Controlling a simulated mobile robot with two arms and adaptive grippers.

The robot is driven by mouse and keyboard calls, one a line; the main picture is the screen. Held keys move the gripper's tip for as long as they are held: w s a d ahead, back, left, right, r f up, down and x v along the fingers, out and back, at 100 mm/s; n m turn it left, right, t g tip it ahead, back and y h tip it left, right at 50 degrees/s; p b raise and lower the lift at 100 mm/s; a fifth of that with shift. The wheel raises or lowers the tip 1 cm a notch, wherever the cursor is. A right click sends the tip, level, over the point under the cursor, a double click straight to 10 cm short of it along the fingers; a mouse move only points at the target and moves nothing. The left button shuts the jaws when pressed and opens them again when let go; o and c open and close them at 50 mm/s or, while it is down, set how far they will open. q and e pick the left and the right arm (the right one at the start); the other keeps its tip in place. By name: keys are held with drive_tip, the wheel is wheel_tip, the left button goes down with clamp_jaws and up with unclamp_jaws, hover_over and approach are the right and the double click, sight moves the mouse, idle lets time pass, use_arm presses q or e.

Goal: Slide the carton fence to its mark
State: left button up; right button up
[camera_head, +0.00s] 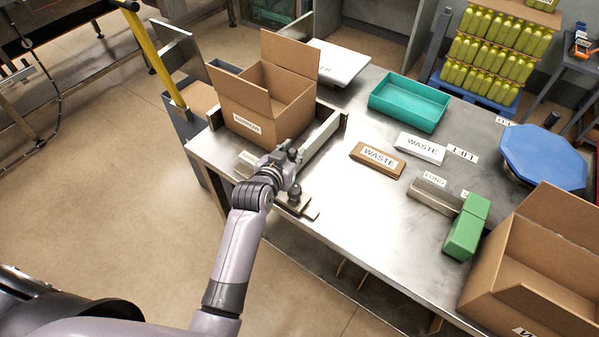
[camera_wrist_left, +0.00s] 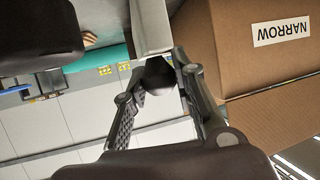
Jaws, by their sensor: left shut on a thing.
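The carton fence (camera_head: 322,142) is a pale metal bar on the table, along the right side of an open brown carton (camera_head: 235,105). The carton's label reads NARROW in the left wrist view (camera_wrist_left: 280,28). My left gripper (camera_head: 288,164) is at the near end of the fence. In the left wrist view its fingers (camera_wrist_left: 158,88) are closed around a dark knob (camera_wrist_left: 157,74), with the pale fence (camera_wrist_left: 152,25) just beyond. A small label (camera_head: 248,158) lies in front of the carton, partly hidden by my gripper; I cannot read it. My right gripper is not in view.
A teal tray (camera_head: 409,103), WASTE blocks (camera_head: 377,159), a metal bar (camera_head: 434,195) and a green block (camera_head: 466,228) stand to the right. A blue octagonal plate (camera_head: 545,157) and another open carton (camera_head: 540,270) are farther right. The table's middle front is clear.

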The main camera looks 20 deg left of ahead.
sight(273, 134)
use_arm(q)
clamp_jaws()
drive_tip(key=shift+a, duration=0.1)
drive_tip(key=shift+w+a, duration=0.45)
drive_tip(key=shift+a, duration=0.8)
drive_tip(key=shift+w+a, duration=0.45)
drive_tip(key=shift+a, duration=0.85)
drive_tip(key=shift+w+a, duration=0.45)
drive_tip(key=shift+a, duration=0.8)
drive_tip(key=o, duration=0.8)
unclamp_jaws()
drive_tip(key=shift+s, duration=0.1)
